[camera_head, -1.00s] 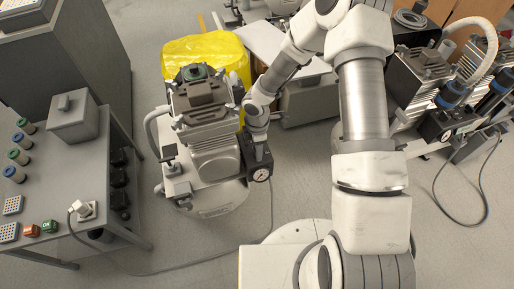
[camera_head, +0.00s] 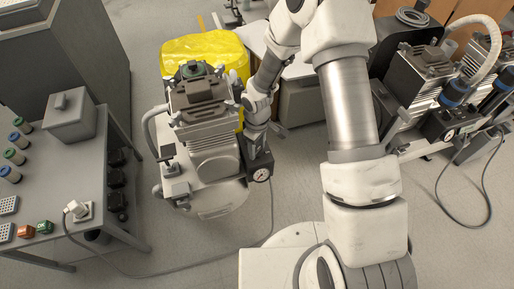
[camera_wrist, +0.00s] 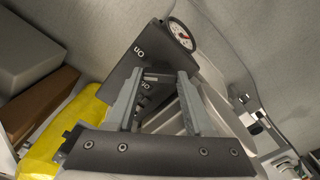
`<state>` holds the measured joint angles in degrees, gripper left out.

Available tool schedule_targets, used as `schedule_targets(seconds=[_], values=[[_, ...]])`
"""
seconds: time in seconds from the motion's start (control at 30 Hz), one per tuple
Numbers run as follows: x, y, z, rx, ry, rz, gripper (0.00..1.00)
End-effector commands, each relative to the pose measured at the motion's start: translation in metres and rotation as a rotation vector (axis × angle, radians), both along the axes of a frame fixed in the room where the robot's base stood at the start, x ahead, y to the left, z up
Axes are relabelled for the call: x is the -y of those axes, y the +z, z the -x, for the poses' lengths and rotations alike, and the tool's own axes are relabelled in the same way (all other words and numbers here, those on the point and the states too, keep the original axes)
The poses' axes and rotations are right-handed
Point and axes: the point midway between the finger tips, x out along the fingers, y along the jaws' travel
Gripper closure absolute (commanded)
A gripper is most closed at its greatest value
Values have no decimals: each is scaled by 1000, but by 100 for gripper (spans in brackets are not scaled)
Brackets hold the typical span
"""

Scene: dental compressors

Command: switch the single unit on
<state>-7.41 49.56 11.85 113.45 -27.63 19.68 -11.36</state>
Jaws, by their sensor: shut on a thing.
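The single unit (camera_head: 210,135) is a grey compressor with a ribbed motor on a rounded tank, standing on the floor left of centre in the head view. A black switch box (camera_head: 259,166) with a round white gauge (camera_head: 262,175) is on its right side. The box also shows in the wrist view (camera_wrist: 129,65), with "ON" lettering on its face and more lettering partly hidden by my fingers. My gripper (camera_wrist: 159,76) is at this face, its fingers shut on a small dark switch (camera_wrist: 158,77). The switch's exact position is hard to tell.
A grey bench (camera_head: 60,165) with a box, coloured caps and a plugged-in cable stands at left. A yellow covered item (camera_head: 205,50) is behind the unit. Another compressor set (camera_head: 425,80) is at right. A cable crosses the open floor in front.

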Motion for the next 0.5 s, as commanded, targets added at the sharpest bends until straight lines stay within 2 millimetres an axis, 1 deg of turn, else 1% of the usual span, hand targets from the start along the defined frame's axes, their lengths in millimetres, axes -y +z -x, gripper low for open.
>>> schedule_targets(seconds=[0.3,0.5], values=[[0,0,0,1,-295,1,100],[0,0,0,1,-451,1,100]])
